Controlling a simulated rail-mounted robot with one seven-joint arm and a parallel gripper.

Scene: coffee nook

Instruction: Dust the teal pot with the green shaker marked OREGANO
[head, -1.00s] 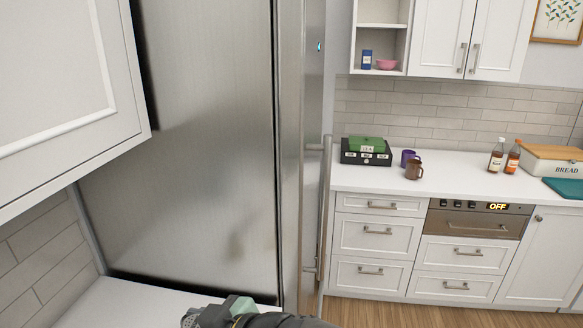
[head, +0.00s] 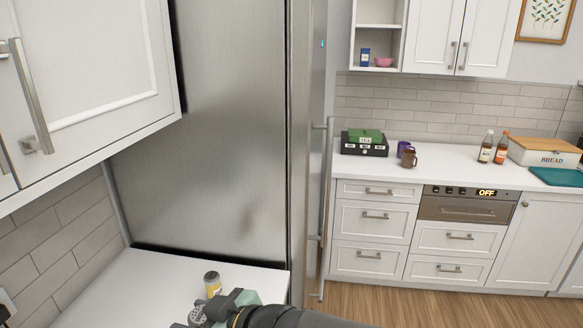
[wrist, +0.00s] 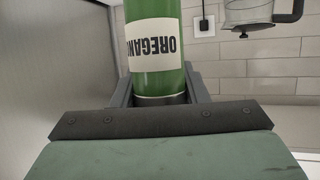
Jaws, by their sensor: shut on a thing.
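The green shaker (wrist: 152,65) fills the upper middle of the wrist view. Its white OREGANO label appears upside down in that picture. My gripper (wrist: 158,97) is shut on its lower pictured end, a finger on each side. In the head view my gripper (head: 222,306) is at the bottom edge, over the near counter. A grey perforated cap (head: 197,314) shows just left of it, apparently the shaker's; the shaker's body is hidden there. I see no teal pot in either current view.
A yellow-labelled shaker (head: 212,284) stands on the near counter (head: 150,275), close behind my gripper. A steel fridge (head: 230,130) rises beyond, with a wall cabinet (head: 90,75) at left. A glass vessel (wrist: 262,14) shows in the wrist view. A teal board (head: 558,177) lies far right.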

